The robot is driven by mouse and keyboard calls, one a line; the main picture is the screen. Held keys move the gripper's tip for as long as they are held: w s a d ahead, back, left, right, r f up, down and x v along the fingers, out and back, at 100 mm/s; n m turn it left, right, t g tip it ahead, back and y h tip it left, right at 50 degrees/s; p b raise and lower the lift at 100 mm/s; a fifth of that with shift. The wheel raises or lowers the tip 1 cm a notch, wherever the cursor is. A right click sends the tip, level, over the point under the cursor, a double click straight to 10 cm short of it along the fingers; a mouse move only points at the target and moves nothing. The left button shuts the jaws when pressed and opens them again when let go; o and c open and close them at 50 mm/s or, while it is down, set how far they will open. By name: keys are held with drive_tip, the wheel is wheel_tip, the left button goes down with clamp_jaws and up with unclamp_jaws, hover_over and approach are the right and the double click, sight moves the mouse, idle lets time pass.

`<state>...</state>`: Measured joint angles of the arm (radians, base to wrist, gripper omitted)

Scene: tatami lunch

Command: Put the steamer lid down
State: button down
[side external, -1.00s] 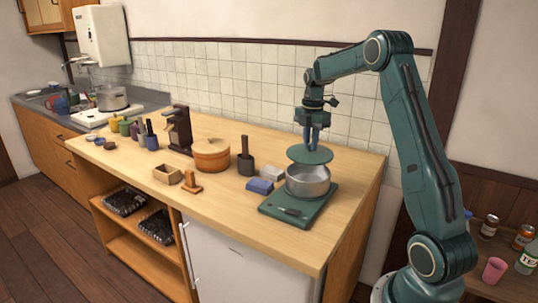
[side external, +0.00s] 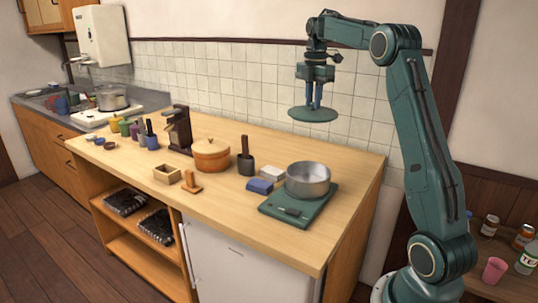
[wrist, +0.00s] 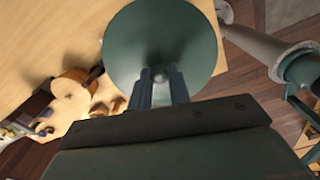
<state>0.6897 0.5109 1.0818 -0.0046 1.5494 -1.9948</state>
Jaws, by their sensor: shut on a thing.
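The steamer lid (side external: 313,114) is a flat, round, dark green disc. My gripper (side external: 314,102) points down, shut on the lid's knob, and holds the lid roughly level in the air. The lid hangs well above an open silver metal pot (side external: 307,181), clear of it. The pot stands on a green scale-like base (side external: 272,207) near the right end of the wooden counter (side external: 225,218). In the wrist view the lid (wrist: 165,30) fills the upper middle, with both fingers of my gripper (wrist: 161,78) at its small knob. The lid hides what lies beneath it there.
Further left are a round orange-brown lidded pot (side external: 211,156) and a small wooden box (side external: 167,174). The counter's front strip is clear.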

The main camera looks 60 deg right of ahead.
idle(0.5)
drive_tip(key=w+a+f, duration=0.4)
drive_tip(key=w+a, duration=0.5)
drive_tip(key=a, duration=0.1)
drive_tip(key=w+a+f, duration=0.4)
drive_tip(key=w+a, duration=0.5)
drive_tip(key=w, duration=0.1)
drive_tip(key=f, duration=1.5)
drive_tip(key=shift+s+f, duration=0.25)
drive_tip(key=shift+f, duration=0.15)
drive_tip(key=shift+f, duration=2.1)
drive_tip(key=shift+f, duration=0.15)
drive_tip(key=c, duration=1.3)
unclamp_jaws()
